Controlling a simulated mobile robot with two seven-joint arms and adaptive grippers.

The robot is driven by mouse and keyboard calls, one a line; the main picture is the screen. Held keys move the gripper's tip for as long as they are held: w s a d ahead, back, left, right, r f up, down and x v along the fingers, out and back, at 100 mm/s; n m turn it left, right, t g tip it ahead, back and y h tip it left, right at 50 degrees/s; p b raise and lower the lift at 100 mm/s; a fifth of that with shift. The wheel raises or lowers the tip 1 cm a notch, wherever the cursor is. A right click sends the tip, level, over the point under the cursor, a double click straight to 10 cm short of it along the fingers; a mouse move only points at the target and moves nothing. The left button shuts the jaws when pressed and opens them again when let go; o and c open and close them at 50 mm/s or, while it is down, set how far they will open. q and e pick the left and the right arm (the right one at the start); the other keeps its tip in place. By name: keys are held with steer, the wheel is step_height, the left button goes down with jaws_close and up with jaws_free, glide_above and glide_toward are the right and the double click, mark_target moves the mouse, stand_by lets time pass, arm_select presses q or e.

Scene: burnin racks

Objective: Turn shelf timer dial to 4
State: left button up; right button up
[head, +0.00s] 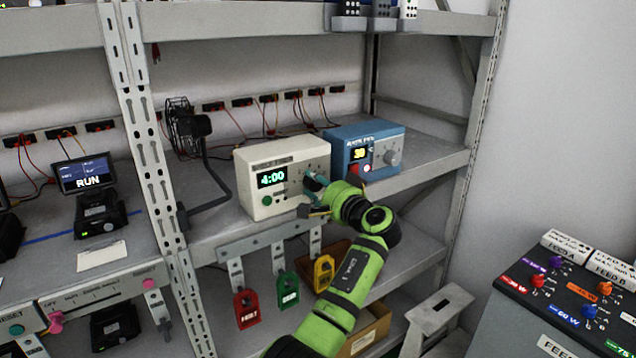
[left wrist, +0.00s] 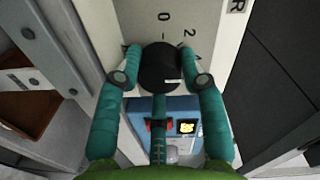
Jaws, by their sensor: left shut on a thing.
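The shelf timer is a cream box (head: 256,201) on the middle shelf, and its display (head: 271,178) reads 4:00. My left gripper (head: 316,182) is at the right part of the timer's face and hides the dial in the head view. In the left wrist view, my left gripper's teal fingers (left wrist: 160,80) are shut on the black dial (left wrist: 158,66), one on each side. The dial has a short white mark, and printed numbers 0 and 2 show beside it; a further number is partly hidden by a finger. My right gripper is not in view.
A blue box (head: 349,140) with a small yellow-digit display and grey knob stands close to the timer's right. A black fan (head: 188,125) stands left. Red, green and yellow tags (head: 288,290) hang below the shelf edge. A switch panel (head: 565,300) stands lower right.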

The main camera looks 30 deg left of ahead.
arm_select(q)
steer(key=shift+s+a+f, duration=0.1)
steer(key=shift+f, duration=0.35)
steer(key=o, duration=1)
steer(key=shift+o, duration=0.7)
steer(key=shift+s+r, duration=0.1)
steer(key=shift+a+r, duration=0.1)
steer(key=shift+r, duration=0.05)
steer(key=shift+d, duration=0.25)
steer(key=v, duration=1.1)
steer(key=shift+s+d, duration=0.2)
steer(key=shift+d, duration=0.05)
